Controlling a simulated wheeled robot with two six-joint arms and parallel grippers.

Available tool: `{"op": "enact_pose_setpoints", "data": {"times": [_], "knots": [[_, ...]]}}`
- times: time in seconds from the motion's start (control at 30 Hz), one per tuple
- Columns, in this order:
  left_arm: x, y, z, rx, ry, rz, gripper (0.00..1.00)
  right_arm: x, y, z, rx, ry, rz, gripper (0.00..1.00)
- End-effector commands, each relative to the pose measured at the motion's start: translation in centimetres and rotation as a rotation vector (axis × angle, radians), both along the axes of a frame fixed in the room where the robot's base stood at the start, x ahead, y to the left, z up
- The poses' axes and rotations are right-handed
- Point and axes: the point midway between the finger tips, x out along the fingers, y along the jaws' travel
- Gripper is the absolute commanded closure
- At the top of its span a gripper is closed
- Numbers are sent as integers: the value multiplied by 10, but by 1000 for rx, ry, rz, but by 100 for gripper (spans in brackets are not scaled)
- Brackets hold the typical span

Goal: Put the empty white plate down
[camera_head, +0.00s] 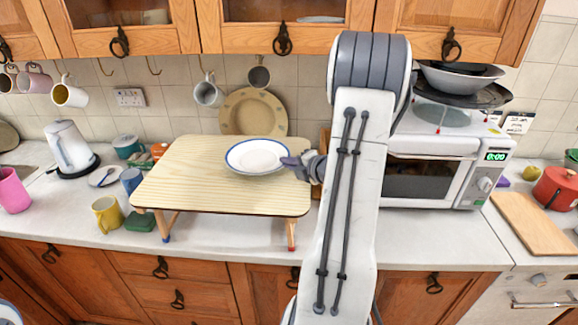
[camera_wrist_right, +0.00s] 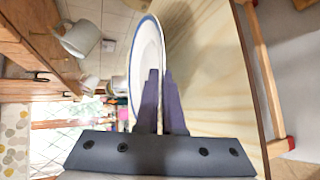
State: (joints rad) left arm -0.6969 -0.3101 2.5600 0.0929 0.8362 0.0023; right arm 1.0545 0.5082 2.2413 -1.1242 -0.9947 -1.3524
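The empty white plate (camera_head: 258,156) has a blue rim and is level, over the back right part of a small light-wood folding table (camera_head: 190,190). My right gripper (camera_head: 297,165) reaches its right edge. In the right wrist view the two dark fingers (camera_wrist_right: 163,100) lie close together, one on each face of the rim of the plate (camera_wrist_right: 146,52), so the gripper is shut on it. The plate is very close to the tabletop; I cannot tell whether it touches. My left gripper is not in view.
The folding table stands on a white counter (camera_head: 230,235). A patterned brown plate (camera_head: 253,112) leans on the wall behind. A yellow mug (camera_head: 106,214) and a kettle (camera_head: 70,147) stand left, a microwave (camera_head: 420,175) right. The tabletop's left and front are clear.

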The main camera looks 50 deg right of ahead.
Motion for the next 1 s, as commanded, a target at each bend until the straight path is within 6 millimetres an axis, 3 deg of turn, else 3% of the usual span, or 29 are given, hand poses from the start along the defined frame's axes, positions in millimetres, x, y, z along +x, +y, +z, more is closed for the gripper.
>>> {"op": "enact_pose_setpoints", "data": {"times": [0.17, 0.57, 0.6, 1.0], "knots": [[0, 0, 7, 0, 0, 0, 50, -1, -1, -17, 1, -2, -2, 100], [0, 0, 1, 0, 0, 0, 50, -1, -2, -23, -1, -4, -2, 100], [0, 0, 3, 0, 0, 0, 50, -1, -1, -22, 0, -1, -2, 84], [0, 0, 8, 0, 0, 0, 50, -1, -1, -18, 0, 0, -2, 83]]}}
